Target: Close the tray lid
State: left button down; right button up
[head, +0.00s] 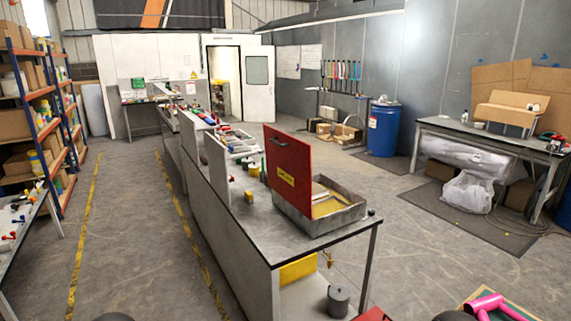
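A grey metal tray (345,219) sits on the near end of the long workbench, with yellowish and pale flat contents inside. Its red lid (284,195) is open and stands about upright along the tray's left side. The lid has a dark handle near its upper edge and a small yellow label. The lid hides part of the tray's left side. Neither of my grippers can be made out in the head view.
The long workbench (245,235) carries upright pale panels and small bottles behind the lid. A dark pot (338,300) stands below its near end. A pink object (495,306) lies at bottom right. A blue barrel (384,130) stands farther back. Floor to the bench's right is open.

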aim_at(288, 159)
jog(key=i+j+z, duration=0.25)
jog(key=i+j, duration=0.8)
jog(key=j, duration=0.1)
